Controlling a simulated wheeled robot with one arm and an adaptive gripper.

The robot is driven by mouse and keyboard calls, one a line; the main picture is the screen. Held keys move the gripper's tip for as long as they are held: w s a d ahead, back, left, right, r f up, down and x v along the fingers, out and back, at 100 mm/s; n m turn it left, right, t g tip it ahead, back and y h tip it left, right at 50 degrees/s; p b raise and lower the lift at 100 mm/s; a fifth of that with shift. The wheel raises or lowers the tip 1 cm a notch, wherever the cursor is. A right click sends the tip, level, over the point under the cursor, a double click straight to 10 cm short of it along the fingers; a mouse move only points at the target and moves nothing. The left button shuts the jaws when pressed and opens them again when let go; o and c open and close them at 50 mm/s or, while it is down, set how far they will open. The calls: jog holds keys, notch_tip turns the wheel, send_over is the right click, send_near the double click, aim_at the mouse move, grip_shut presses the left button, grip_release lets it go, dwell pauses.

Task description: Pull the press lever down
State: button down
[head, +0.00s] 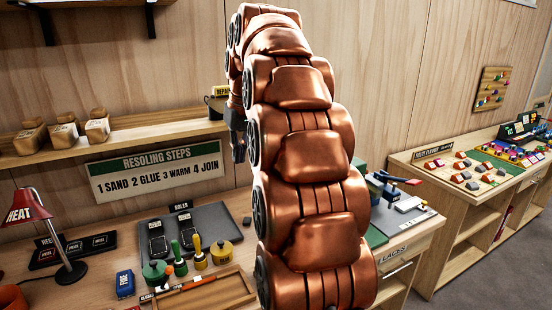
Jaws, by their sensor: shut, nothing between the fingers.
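My copper-coloured arm rises through the middle of the head view and hides part of the bench behind it. My gripper (238,152) shows as a small dark shape at the far left side of the arm, in front of the wall near the shelf's right end. It is shut and holds nothing that I can see. What looks like the press (378,187) stands on the bench just right of my arm, partly hidden by it. A lever with a red end (412,182) sticks out from it to the right, roughly level. My gripper is well left of the lever and apart from it.
The bench (95,218) holds a red heat lamp (28,207), green and yellow pots (221,251), a dark mat with shoe soles (200,230) and a wooden tray (215,290). A wall shelf (150,130) carries wooden blocks. A second bench (440,175) stands at right.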

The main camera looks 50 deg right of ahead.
jog(key=d+r+m+t+h, duration=0.1)
jog(key=d+r, duration=0.4)
jog(key=d, duration=0.7)
jog(key=shift+d+p, duration=0.35)
jog(key=shift+p, duration=0.05)
notch_tip(320, 180, down, 11)
jog(key=b, duration=0.5)
jog(key=shift+f+b, duration=0.15)
jog(key=shift+b, duration=0.25)
jog(key=shift+f, duration=0.1)
jog(key=shift+f, duration=0.1)
dwell(0.4)
